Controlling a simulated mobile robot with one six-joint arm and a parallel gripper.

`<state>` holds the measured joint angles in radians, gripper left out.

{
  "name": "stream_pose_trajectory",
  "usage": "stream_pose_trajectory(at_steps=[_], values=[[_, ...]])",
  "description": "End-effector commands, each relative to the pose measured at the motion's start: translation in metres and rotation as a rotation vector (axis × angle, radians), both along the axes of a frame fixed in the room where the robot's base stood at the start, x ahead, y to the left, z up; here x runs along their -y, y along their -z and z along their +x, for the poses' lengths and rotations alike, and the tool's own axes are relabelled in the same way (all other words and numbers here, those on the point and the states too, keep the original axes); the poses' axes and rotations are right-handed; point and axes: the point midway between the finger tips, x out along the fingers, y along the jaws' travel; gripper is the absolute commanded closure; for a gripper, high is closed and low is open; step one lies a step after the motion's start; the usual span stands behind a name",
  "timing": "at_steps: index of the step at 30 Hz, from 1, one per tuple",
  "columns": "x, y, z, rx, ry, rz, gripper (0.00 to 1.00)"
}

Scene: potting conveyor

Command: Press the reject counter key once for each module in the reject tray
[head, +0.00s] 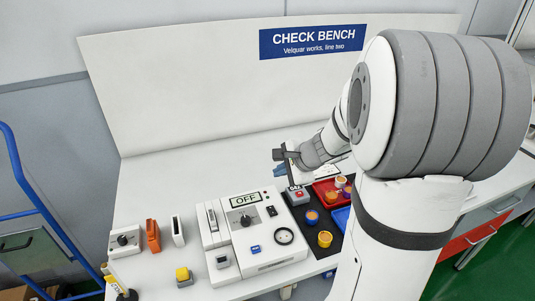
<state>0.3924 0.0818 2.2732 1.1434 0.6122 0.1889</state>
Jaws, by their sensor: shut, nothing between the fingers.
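A red tray (319,186), which looks like the reject tray, lies right of the middle, partly hidden behind my arm. Several small round modules (340,182) with orange and purple parts are in it; their exact number is not clear. A small grey box with a red key (298,194) stands left of the tray and looks like the reject counter; no readout on it can be read. My gripper (290,183) is shut and empty, pointing down just above or at the back of this box. I cannot tell whether it touches the key.
A white panel (270,259) with an "OFF" display stands left. Switch boxes, an orange part (153,235) and a yellow button (183,275) are farther left.

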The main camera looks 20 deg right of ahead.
Motion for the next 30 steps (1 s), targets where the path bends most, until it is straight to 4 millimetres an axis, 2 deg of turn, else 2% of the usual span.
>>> stream_pose_trajectory(at_steps=[1, 3, 6, 9, 12, 23, 30], values=[[0.022, 0.008, 0.012, -0.011, 0.119, 0.059, 1.0], [0.048, 0.017, 0.026, -0.015, 0.262, 0.13, 1.0], [0.075, 0.028, 0.036, -0.02, 0.412, 0.2, 1.0], [0.091, 0.035, 0.041, -0.022, 0.495, 0.237, 1.0], [0.096, 0.037, 0.043, -0.023, 0.524, 0.252, 1.0], [0.096, 0.038, 0.043, -0.021, 0.523, 0.251, 1.0], [0.096, 0.054, 0.042, -0.023, 0.522, 0.25, 1.0]])
